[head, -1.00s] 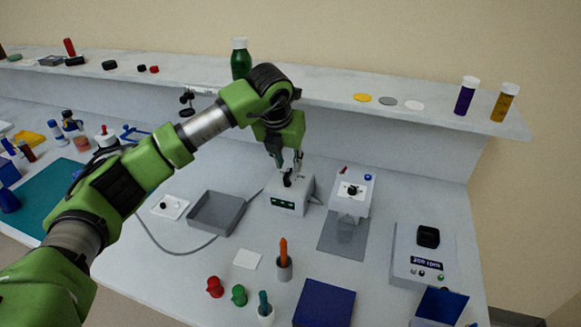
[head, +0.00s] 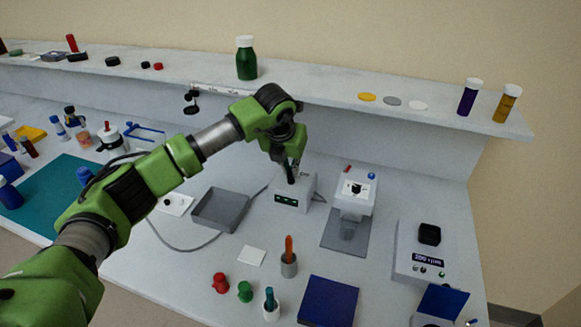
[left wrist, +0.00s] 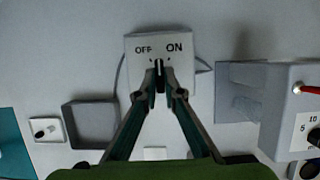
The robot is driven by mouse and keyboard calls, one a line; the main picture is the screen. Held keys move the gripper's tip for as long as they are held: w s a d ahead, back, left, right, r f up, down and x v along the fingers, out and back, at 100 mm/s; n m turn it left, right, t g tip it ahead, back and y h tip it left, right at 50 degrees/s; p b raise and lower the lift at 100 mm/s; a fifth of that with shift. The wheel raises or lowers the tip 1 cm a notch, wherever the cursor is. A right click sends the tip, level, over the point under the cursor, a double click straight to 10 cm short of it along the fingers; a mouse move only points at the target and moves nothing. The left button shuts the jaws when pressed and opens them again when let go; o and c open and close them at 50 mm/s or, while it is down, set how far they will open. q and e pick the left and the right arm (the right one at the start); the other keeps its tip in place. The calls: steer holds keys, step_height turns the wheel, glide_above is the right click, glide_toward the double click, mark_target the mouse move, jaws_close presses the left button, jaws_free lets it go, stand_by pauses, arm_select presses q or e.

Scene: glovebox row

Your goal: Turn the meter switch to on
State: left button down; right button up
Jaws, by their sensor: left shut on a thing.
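The meter (head: 313,184) is a small white box with a green display on its front, standing on the bench. In the left wrist view the meter (left wrist: 133,45) carries the words OFF on the left and ON on the right. Its black switch (left wrist: 159,68) lies below and between these words, gripped between my left fingertips. Its exact setting is hard to tell because the fingers cover part of it. My left gripper (head: 291,176) points down onto the meter's top and is shut on the switch; it also shows in the left wrist view (left wrist: 159,76).
A grey tray (head: 220,226) stands left of the meter, with a cable by it. A white device (head: 355,205) on a grey base is close on the right. A cup (head: 289,267) with an orange-handled tool stands in front. A shelf (head: 330,98) runs behind, above the bench.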

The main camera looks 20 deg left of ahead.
arm_select(q)
steer(key=shift+a+m+b, duration=0.1)
steer(key=shift+m+b, duration=0.2)
steer(key=shift+b, duration=0.1)
steer(key=shift+a+m+h+b, duration=0.1)
steer(key=shift+m+h+b, duration=0.4)
steer(key=shift+m+b, duration=0.3)
steer(key=shift+w+m+h+b, duration=0.1)
steer(key=shift+m+h+b, duration=0.25)
steer(key=shift+m, duration=0.75)
steer(key=shift+m+h, duration=0.25)
steer(key=shift+m, duration=0.55)
arm_select(e)
steer(key=shift+s+d+f, duration=0.1)
steer(key=shift+d+f, duration=0.1)
steer(key=shift+f, duration=0.4)
steer(key=shift+s+d+f, duration=0.1)
steer(key=shift+d+f, duration=0.05)
steer(key=shift+f, duration=0.5)
steer(key=shift+s+d+f, duration=0.1)
steer(key=shift+d+f, duration=0.1)
steer(key=shift+f, duration=0.4)
arm_select(q)
steer(key=shift+r+b, duration=0.1)
steer(key=shift+b, duration=0.2)
